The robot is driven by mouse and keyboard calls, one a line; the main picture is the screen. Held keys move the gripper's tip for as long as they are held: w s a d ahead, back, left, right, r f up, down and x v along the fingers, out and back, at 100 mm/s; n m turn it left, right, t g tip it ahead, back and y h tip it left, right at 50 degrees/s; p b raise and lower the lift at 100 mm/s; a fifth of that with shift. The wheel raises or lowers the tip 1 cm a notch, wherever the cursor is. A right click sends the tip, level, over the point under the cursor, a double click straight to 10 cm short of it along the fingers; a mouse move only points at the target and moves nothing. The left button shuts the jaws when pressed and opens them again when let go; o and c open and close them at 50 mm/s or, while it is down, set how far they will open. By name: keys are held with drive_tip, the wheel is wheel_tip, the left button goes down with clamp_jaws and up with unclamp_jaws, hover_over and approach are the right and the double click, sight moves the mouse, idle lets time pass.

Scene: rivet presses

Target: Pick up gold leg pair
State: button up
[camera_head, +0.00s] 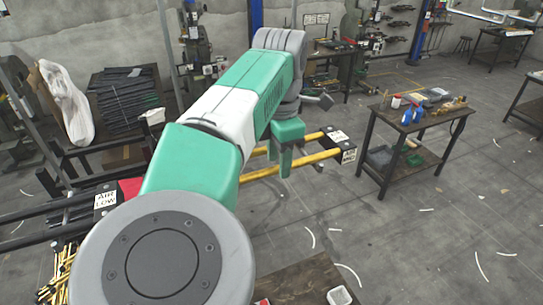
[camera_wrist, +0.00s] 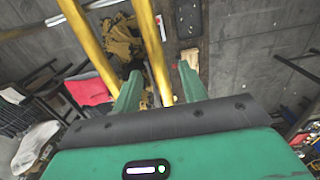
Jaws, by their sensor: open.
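The gold leg pair (camera_head: 308,157) shows in the head view as two long gold bars at mid-picture, with dark labelled end blocks at the right. Part of it is hidden behind my arm. My gripper (camera_head: 285,170) hangs at the bars, its fingers pointing down. In the wrist view, my gripper (camera_wrist: 161,70) is open, and one gold bar (camera_wrist: 154,50) runs between the two fingers in the picture. The other bar (camera_wrist: 92,48) lies left of the left finger. I cannot tell whether the fingers touch a bar.
A dark workbench (camera_head: 420,133) with bottles and small parts stands right of the bars. Dark rails and a frame (camera_head: 90,180) stand at the left, beside a rack of dark rods (camera_head: 125,97). Open grey floor (camera_head: 420,230) lies at the lower right.

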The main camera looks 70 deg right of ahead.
drive_tip(key=shift+f, duration=0.75)
clamp_jaws()
